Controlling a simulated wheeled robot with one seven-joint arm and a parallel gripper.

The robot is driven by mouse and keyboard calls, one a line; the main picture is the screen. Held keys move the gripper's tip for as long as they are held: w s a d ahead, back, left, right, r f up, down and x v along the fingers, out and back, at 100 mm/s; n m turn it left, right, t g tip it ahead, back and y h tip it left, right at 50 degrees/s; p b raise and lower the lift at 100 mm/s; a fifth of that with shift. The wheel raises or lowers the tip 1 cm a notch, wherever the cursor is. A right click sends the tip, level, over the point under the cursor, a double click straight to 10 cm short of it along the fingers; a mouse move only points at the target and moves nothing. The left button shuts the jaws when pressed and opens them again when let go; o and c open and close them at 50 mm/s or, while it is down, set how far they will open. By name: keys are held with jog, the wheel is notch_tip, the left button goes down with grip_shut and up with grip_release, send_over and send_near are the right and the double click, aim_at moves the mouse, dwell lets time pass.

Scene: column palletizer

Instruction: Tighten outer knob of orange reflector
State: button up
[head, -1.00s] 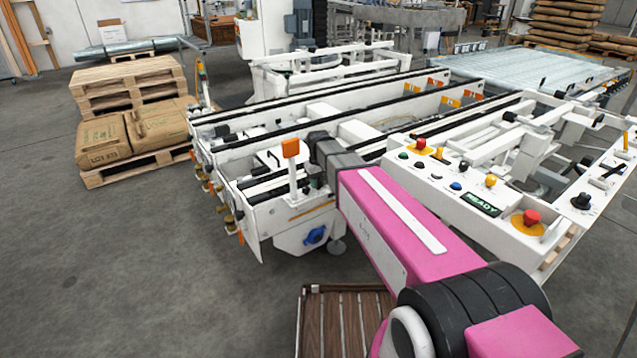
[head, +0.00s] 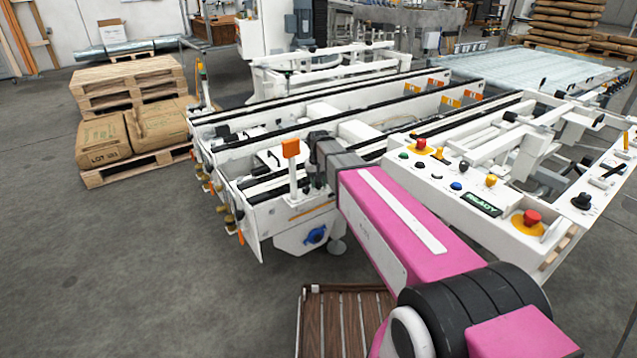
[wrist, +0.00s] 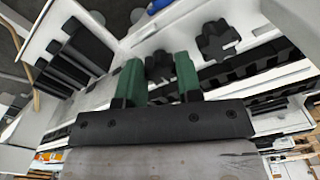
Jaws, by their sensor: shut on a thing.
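The orange reflector (head: 291,149) stands upright on a white post at the front end of the white conveyor frame, just left of my wrist in the head view. In the wrist view my gripper (wrist: 158,74) has its two green fingers on either side of a black lobed knob (wrist: 158,65) and is shut on it. The fingers and the gripper body cover part of this knob. A second black lobed knob (wrist: 217,40) is free, to the right of the fingers. The reflector cannot be made out in the wrist view. In the head view my arm mostly hides the gripper.
White conveyor rails with black strips (head: 330,110) run beside and behind the wrist. A control panel (head: 470,185) with buttons lies close to the right of my arm. A blue knob (head: 316,235) is on the frame below. Open floor (head: 130,260) lies to the left.

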jog(key=o, duration=0.9)
jog(key=shift+o, duration=0.2)
